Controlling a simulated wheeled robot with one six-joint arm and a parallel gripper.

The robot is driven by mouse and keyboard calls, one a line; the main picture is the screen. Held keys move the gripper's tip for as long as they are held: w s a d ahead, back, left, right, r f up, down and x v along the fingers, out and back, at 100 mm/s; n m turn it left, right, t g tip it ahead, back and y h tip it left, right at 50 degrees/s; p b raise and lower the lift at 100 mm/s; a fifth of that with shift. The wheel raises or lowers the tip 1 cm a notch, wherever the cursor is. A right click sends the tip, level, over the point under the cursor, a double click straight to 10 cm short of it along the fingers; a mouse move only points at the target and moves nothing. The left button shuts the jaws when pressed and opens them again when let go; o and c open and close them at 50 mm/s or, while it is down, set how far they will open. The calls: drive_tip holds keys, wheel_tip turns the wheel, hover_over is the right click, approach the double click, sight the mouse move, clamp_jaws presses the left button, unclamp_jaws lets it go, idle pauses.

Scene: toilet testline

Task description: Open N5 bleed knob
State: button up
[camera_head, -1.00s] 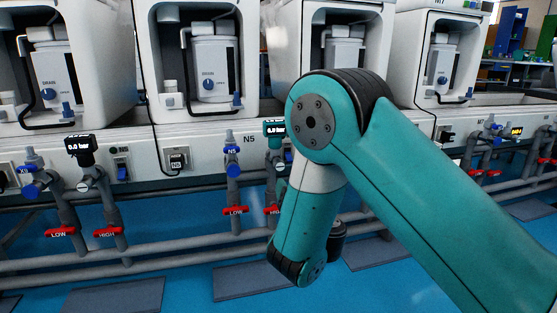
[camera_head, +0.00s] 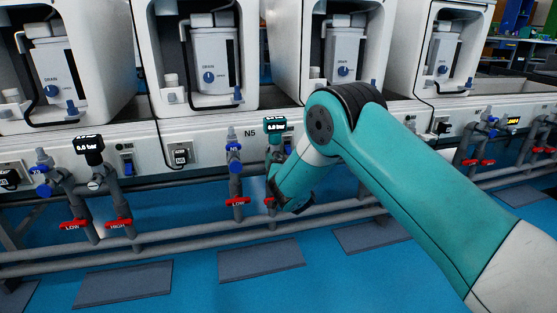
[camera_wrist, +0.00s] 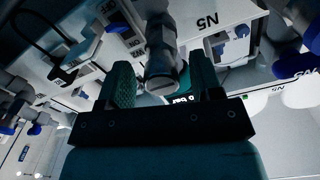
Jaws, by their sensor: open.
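The N5 pipe stands left of my arm in the head view, with a blue N5 tag (camera_head: 233,147) and a blue knob (camera_head: 235,168) below it. Which blue part is the bleed knob is not certain. My gripper (camera_wrist: 160,65) is open in the wrist view, its teal fingers apart. A grey cylindrical pipe part (camera_wrist: 163,72) shows between them; contact cannot be told. Blue parts (camera_wrist: 295,66), likely of the N5 pipe, are at the right edge, outside the fingers. The head view does not show my fingers clearly.
A N5 pressure gauge (camera_head: 275,125) stands close behind my arm. Red LOW handle (camera_head: 237,202) and horizontal pipes (camera_head: 180,238) lie below. Another pipe set with a gauge (camera_head: 90,150) is at left. The blue floor (camera_head: 350,285) in front is open.

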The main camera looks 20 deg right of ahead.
drive_tip(key=shift+w, duration=0.55)
drive_tip(key=c, duration=0.9)
